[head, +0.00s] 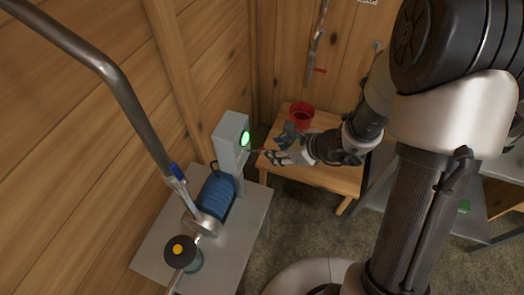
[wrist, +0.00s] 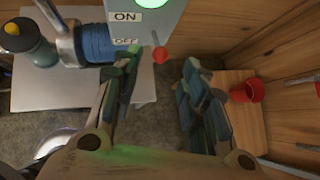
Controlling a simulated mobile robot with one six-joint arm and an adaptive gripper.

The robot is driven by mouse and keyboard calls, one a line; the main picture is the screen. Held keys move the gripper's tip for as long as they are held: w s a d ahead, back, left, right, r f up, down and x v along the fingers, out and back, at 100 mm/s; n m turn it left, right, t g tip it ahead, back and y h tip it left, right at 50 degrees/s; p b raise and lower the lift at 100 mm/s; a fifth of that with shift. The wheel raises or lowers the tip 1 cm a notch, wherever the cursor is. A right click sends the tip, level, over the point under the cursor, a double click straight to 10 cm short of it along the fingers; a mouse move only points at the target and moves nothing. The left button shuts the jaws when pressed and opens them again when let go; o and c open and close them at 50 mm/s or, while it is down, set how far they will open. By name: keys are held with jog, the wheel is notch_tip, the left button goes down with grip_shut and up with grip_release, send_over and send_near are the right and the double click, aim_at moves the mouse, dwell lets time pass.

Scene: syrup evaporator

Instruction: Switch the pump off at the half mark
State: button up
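The grey switch box (head: 232,140) stands on a post beside the blue ribbed pump motor (head: 214,196), with its round green lamp (head: 245,138) lit. In the wrist view the box shows an ON label (wrist: 127,16) above an OFF label (wrist: 125,40). A thin lever with a red knob (wrist: 160,55) sticks out from it; I cannot tell its setting for sure. My gripper (wrist: 161,72) is open, its two fingers apart on either side of the knob in the picture, with no clear contact. In the head view my gripper (head: 272,157) is just right of the box. No half mark is visible.
A red bucket (head: 302,115) sits on a wooden bench (head: 325,178) behind my gripper. Wooden walls close off the left and back.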

jog(key=b+x, duration=0.1)
jog(key=x, duration=0.7)
grip_shut()
dwell(0.4)
jog(key=shift+w, duration=0.1)
